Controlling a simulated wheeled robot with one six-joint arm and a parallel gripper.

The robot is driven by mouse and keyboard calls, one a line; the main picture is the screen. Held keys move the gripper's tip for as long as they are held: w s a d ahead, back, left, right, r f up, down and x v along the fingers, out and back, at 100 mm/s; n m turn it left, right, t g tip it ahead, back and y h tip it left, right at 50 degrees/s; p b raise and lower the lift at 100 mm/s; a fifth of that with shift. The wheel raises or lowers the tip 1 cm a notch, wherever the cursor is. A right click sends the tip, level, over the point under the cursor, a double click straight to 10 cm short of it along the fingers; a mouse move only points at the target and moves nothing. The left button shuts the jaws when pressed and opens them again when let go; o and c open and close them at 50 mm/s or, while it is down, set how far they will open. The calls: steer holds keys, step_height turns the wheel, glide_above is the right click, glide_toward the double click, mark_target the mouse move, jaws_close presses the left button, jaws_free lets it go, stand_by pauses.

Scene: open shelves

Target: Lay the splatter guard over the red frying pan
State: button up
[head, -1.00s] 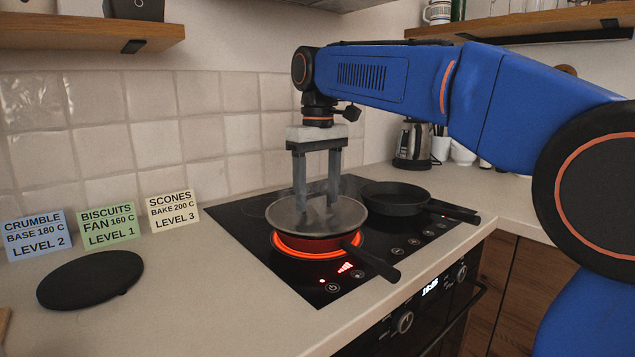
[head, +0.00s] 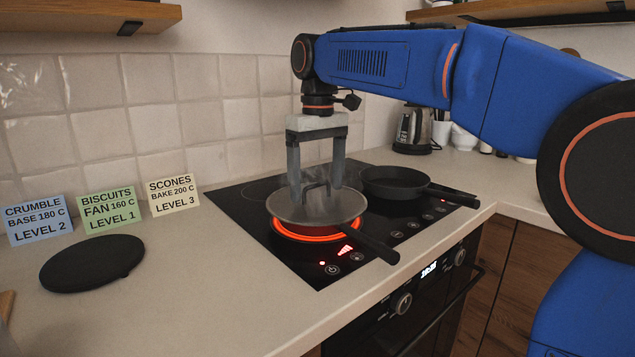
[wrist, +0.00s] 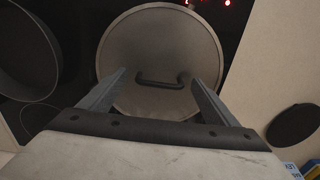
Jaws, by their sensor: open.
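The splatter guard (head: 297,211), a round grey disc with a dark bar handle, lies over the red frying pan (head: 361,226). The pan sits on a glowing red hob ring, its black handle pointing front right. The guard covers the pan's opening, and only a little of the pan's side shows. My gripper (head: 317,189) is open, its fingers on either side of the guard's handle without gripping it. In the wrist view, the guard (wrist: 150,50) shows whole with its handle between the spread fingertips (wrist: 157,78).
A dark empty pan (head: 395,184) stands on the hob (head: 240,215) to the right. A black round pad (head: 92,263) lies on the counter at left, below several recipe cards (head: 108,211). A kettle (head: 413,130) stands at the back.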

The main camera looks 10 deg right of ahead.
step_height(320, 180, up, 12)
stand_by(0.5)
steer(key=shift+f, duration=0.1)
